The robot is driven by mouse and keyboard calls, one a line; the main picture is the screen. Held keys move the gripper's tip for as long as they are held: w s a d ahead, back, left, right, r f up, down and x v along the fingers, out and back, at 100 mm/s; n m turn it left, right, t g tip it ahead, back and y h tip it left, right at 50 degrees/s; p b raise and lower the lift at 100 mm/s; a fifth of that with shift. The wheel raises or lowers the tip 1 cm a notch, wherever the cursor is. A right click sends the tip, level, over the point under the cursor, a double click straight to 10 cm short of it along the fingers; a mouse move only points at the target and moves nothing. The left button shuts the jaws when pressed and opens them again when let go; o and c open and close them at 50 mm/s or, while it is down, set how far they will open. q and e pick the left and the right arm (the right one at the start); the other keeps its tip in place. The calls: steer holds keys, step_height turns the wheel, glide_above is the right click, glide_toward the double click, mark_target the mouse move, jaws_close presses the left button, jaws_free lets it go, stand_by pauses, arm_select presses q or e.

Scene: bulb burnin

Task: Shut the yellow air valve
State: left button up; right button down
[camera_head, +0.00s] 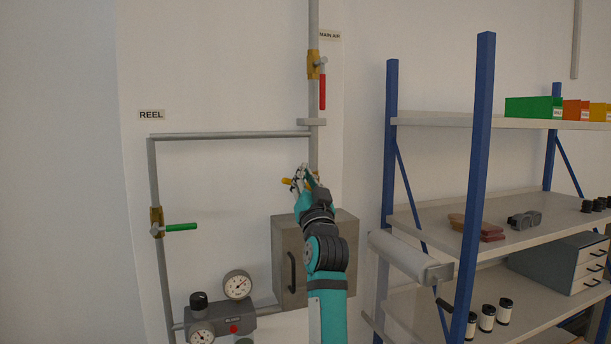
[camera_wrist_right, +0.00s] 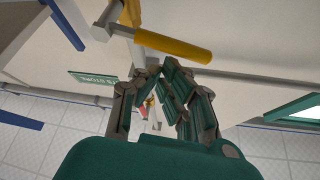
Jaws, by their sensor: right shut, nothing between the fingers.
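The yellow valve handle (camera_head: 287,182) shows as a small yellow piece by the vertical pipe in the head view, mostly hidden behind my right gripper (camera_head: 303,180). In the right wrist view the yellow handle (camera_wrist_right: 175,46) is a long bar, joined at its left end to a metal stem (camera_wrist_right: 104,27). It runs to the right and slightly down the picture. My right gripper (camera_wrist_right: 165,75) is shut and empty, its fingertips close beside the handle. I cannot tell whether they touch it. My left gripper is in neither view.
A red-handled valve (camera_head: 322,92) is on the same pipe above, and a green-handled valve (camera_head: 181,227) on the left pipe. A grey box (camera_head: 285,238) is behind my right arm. A blue-posted shelf rack (camera_head: 476,150) stands to the right.

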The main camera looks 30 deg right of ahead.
steer(key=f+n+y+b, duration=0.1)
steer(key=n, duration=0.1)
steer(key=a+n+t+y+b, duration=0.1)
steer(key=n, duration=0.1)
steer(key=shift+w+f+y+b, duration=0.1)
steer(key=shift+f+y+b, duration=0.2)
steer(key=shift+f+b, duration=0.1)
steer(key=shift+r, duration=0.15)
